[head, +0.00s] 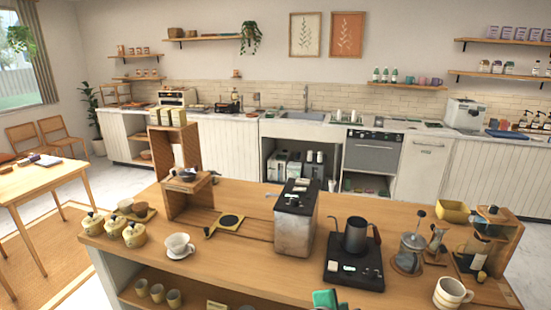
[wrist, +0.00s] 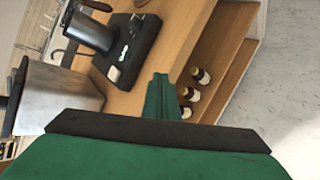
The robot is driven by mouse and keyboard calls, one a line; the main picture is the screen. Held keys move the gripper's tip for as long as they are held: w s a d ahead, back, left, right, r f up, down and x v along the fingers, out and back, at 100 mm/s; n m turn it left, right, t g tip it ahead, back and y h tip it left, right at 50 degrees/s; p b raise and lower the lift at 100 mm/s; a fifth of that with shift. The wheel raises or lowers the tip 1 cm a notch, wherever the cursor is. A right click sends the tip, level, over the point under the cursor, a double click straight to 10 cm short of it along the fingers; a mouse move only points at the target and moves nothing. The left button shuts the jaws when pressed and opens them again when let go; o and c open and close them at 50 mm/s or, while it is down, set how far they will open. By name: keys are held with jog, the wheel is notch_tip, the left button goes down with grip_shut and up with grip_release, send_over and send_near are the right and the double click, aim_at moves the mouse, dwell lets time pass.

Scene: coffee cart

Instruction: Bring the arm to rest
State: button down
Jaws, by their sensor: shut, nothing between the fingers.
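My gripper (head: 325,299) shows as a small green piece at the bottom edge of the head view, in front of the counter. In the wrist view its green fingers (wrist: 158,97) are together with nothing between them. They hang in the air by the counter's front edge, apart from the things there. The rest of my arm is out of view.
The wooden counter (head: 235,262) bears a black kettle (head: 355,235) on a black base (head: 352,268), a metal box (head: 295,222), a French press (head: 411,250), a striped mug (head: 452,293) and a white cup (head: 178,244). Small bottles (wrist: 200,75) stand on a shelf below. Grey floor (wrist: 285,75) is clear.

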jog(key=s+a+f+m+t+y, duration=0.25)
jog(key=s+a+f, duration=0.25)
jog(key=s+f, duration=0.4)
jog(key=s+a+f+m+t+y, duration=0.1)
jog(key=s+a+f+m+t, duration=0.1)
jog(key=s+a+f+m, duration=0.45)
jog(key=s+a+r+m+y, duration=0.1)
jog(key=s+a+r+m, duration=0.1)
jog(key=s, duration=0.7)
jog(key=s+a+r+m+t+y, duration=0.1)
jog(key=s+a+r+m, duration=0.1)
jog(key=s, duration=0.7)
jog(key=s+a+r+m+t+y, duration=0.1)
jog(key=s+a+r+m, duration=0.2)
jog(key=s, duration=0.5)
jog(key=shift+s+r+m, duration=0.25)
jog(key=shift+s+m, duration=0.15)
jog(key=shift+m, duration=0.1)
